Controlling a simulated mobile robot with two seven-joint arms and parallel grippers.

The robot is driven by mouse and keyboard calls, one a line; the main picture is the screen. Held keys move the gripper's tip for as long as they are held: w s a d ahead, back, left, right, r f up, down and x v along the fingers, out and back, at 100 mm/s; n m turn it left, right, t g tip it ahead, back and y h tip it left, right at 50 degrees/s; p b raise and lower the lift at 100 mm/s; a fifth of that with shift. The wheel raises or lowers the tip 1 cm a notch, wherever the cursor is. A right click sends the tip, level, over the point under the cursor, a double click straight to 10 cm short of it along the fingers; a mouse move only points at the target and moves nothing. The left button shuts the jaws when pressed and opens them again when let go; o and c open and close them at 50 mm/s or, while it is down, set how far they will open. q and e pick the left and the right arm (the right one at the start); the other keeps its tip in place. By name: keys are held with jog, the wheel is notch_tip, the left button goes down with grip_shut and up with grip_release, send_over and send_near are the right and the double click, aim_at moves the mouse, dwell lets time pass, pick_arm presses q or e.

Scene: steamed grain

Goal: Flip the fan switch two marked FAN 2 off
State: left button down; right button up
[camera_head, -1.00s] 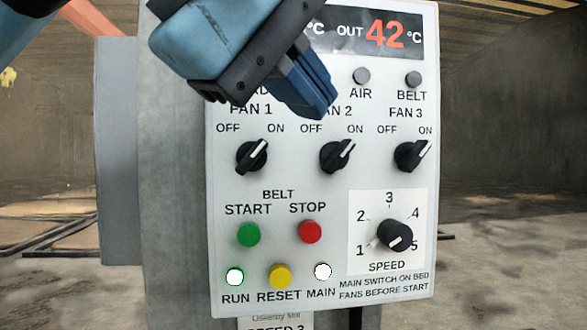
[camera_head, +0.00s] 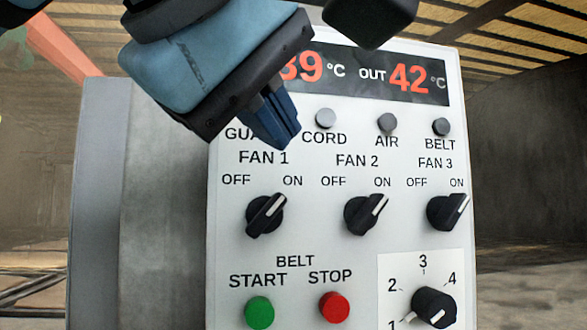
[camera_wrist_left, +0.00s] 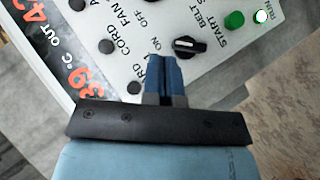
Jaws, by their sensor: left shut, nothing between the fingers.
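The FAN 2 switch (camera_head: 366,214) is a black rotary knob in the middle of the fan row on the white control panel (camera_head: 230,270). Its white mark points up and right, toward ON. My left gripper (camera_head: 287,137) is shut and empty, in front of the panel at upper left of the FAN 2 knob, covering part of the GUARD label. In the left wrist view its blue fingertips (camera_wrist_left: 164,60) are together, beside a black knob (camera_wrist_left: 188,47) that seems to be FAN 1. A dark part at the top of the head view may be my right gripper; its fingers are not visible.
The FAN 1 knob (camera_head: 265,215) and FAN 3 knob (camera_head: 447,212) flank FAN 2, both with marks toward ON. Below are the green START button (camera_head: 259,312), red STOP button (camera_head: 334,307) and SPEED dial (camera_head: 434,307). A temperature display (camera_head: 408,78) tops the panel.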

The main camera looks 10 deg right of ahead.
aim_at(350, 226)
pick_arm(q)
jog(key=x, duration=0.8)
jog(key=shift+w+d+f, duration=0.2)
jog(key=d+f, duration=0.2)
jog(key=shift+w+d+f, duration=0.1)
jog(key=shift+w+d, duration=0.15)
jog(key=shift+d, duration=0.05)
jog(key=shift+d+f, duration=0.3)
jog(key=shift+d, duration=0.05)
